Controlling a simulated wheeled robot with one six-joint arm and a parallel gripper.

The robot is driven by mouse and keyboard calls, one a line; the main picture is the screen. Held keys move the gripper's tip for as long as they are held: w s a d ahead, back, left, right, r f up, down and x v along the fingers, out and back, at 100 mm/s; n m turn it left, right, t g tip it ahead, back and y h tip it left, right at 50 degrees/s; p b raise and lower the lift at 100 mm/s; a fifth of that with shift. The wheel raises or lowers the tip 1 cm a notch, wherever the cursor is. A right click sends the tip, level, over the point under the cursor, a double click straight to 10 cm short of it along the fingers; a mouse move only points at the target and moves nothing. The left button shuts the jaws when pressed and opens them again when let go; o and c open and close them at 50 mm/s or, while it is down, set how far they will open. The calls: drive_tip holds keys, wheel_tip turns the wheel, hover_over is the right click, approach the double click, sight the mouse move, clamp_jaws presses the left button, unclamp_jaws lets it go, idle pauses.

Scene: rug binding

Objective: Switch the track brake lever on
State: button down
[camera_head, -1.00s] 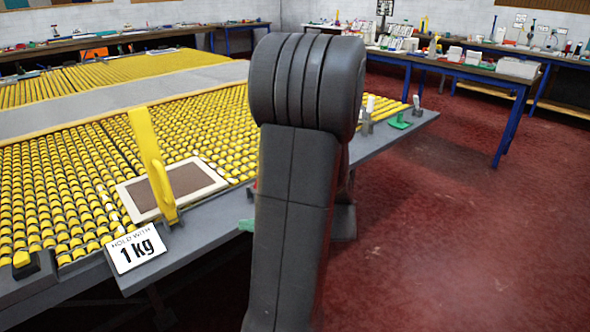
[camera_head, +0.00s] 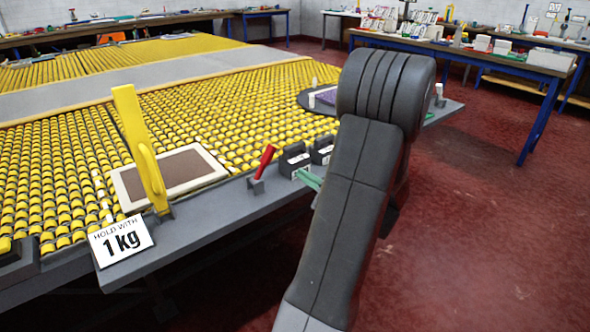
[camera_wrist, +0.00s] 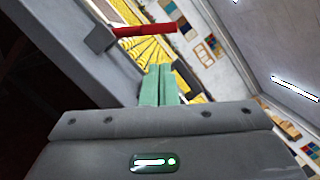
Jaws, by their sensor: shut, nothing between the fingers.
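A small red lever (camera_head: 264,161) stands tilted on a grey base at the table's front edge; no readable label shows whether it is the track brake lever. In the wrist view the red lever (camera_wrist: 147,30) sticks out from its grey base, beyond and left of my fingertips. My gripper (camera_head: 310,180) shows green fingers just right of the red lever, partly hidden by my arm. In the wrist view the gripper (camera_wrist: 160,72) has its green fingers together, empty and apart from the lever.
A tall yellow lever (camera_head: 140,150) stands left, beside a sign (camera_head: 121,240) reading "HOLD WITH 1 kg". A brown framed panel (camera_head: 175,172) lies behind it on the yellow roller table. Two dark blocks (camera_head: 294,160) stand right of the red lever. Red floor (camera_head: 480,230) is open at right.

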sight(272, 157)
drive_tip(key=x, duration=0.9)
drive_tip(key=shift+s+a+r+n+b, duration=0.2)
drive_tip(key=shift+r+n+b, duration=0.1)
drive_tip(key=shift+n+b, duration=0.4)
drive_tip(key=shift+s+a+r+n+g+b, duration=0.25)
drive_tip(key=shift+a+r+n+g+b, duration=0.15)
drive_tip(key=shift+n+b, duration=0.7)
drive_tip(key=s+a+r+n+g+h+b, duration=0.1)
drive_tip(key=s+a+n+b, duration=0.3)
drive_tip(key=n+b, duration=0.5)
drive_tip(key=shift+s+a+r+h+b, duration=0.5)
drive_tip(key=shift+a+b, duration=0.75)
drive_tip(key=shift+b, duration=1.15)
drive_tip(key=shift+w+f, duration=0.1)
